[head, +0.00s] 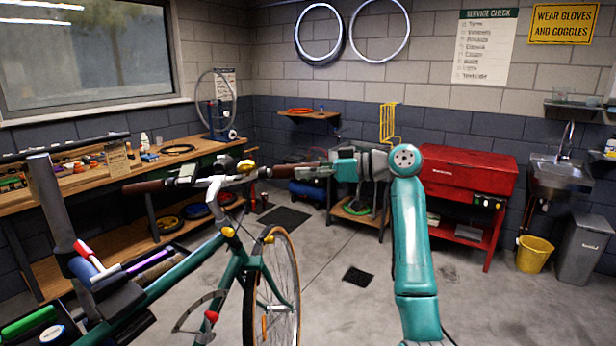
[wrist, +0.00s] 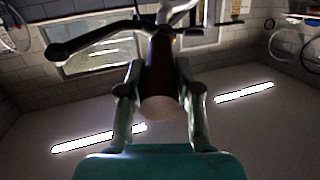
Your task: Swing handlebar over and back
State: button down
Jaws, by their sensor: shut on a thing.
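The handlebar (head: 218,184) is on the front of a green bike (head: 185,268) held in a work stand. It runs roughly left to right in the head view. Its left brown grip (head: 144,187) is free. My gripper (head: 300,172) is at its right end, around the right brown grip (head: 282,171). In the wrist view the grip (wrist: 158,75) lies between the two fingers of my gripper (wrist: 158,95), its round end facing the camera. A dark brake lever (wrist: 90,38) shows beyond it. The front wheel (head: 272,290) is below the handlebar.
A wooden workbench (head: 110,188) with tools stands behind at left. A red cabinet (head: 470,180), a sink (head: 560,172), a yellow bucket (head: 534,254) and a grey bin (head: 582,254) are at right. The floor (head: 340,315) between bike and cabinet is mostly clear.

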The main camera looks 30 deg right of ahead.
dwell(0.3)
jog(key=c, duration=0.8)
grip_release()
jog(key=v, duration=1.2)
jog(key=shift+w, duration=0.1)
